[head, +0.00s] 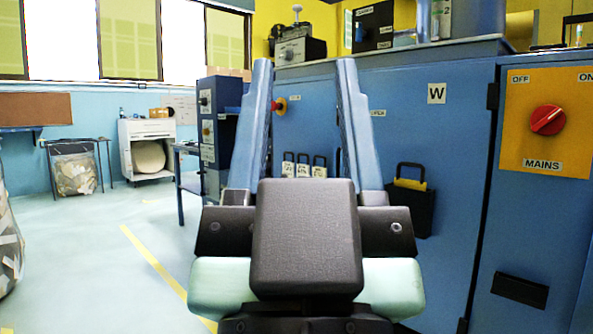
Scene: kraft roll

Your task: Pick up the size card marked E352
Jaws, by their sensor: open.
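Three small pale cards with black loop-shaped tops hang in a row on the blue machine front: a left card (288,168), a middle card (303,170) and a right card (319,171). Their print is too small to read, so I cannot tell which is E352. My gripper (304,68) is open and empty, its two blue fingers pointing up and away. The cards show between the fingers, beyond them. My gripper's dark body hides what lies below the cards.
The blue machine (448,150) fills the right side, with a red mains switch (547,120) on a yellow plate. A black holder with a yellow part (410,200) hangs right of the cards. A red knob (280,106) sticks out above them.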

